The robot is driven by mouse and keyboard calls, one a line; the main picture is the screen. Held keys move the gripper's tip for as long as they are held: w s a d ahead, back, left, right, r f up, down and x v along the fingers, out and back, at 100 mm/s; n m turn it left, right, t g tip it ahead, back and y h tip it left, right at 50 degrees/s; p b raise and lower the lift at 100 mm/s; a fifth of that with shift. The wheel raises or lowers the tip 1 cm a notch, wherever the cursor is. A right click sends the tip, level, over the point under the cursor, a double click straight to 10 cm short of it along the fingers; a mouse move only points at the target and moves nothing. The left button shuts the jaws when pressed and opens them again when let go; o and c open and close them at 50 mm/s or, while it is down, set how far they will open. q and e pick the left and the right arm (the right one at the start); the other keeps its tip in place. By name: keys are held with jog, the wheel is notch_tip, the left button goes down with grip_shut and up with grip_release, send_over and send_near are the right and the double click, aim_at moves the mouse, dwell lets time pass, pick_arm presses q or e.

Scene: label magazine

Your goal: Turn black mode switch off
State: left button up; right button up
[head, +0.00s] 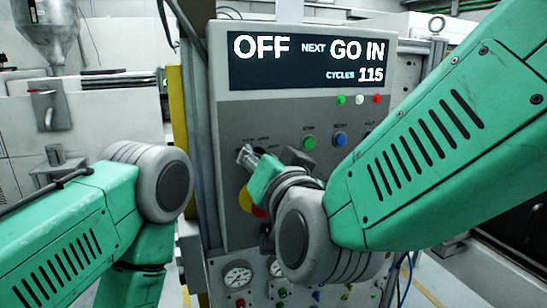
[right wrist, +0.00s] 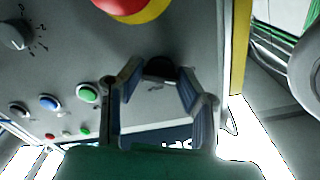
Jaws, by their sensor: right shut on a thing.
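The black mode switch (right wrist: 160,68) is a small dark knob on the grey control panel (head: 230,120). In the right wrist view it sits between the two fingers of my right gripper (right wrist: 161,72), which is shut on it. In the head view my right gripper (head: 247,157) reaches the panel's upper left and covers the switch. The display (head: 310,60) above reads OFF, NEXT GO IN, CYCLES 115. My left arm shows at the left of the head view, but its gripper does not.
A red emergency button on a yellow base (right wrist: 145,12) is close to the switch. Green (head: 309,142) and blue (head: 340,139) buttons lie to its right in the head view. Pressure gauges (head: 238,275) sit low on the panel. A metal hopper (head: 45,30) stands at the back left.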

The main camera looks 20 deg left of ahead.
jog(key=shift+s+f+n, duration=0.15)
jog(key=shift+f+n, duration=0.3)
jog(key=shift+n, duration=0.25)
jog(key=o, duration=1.1)
jog(key=shift+r, duration=0.2)
jog(key=v, duration=1.2)
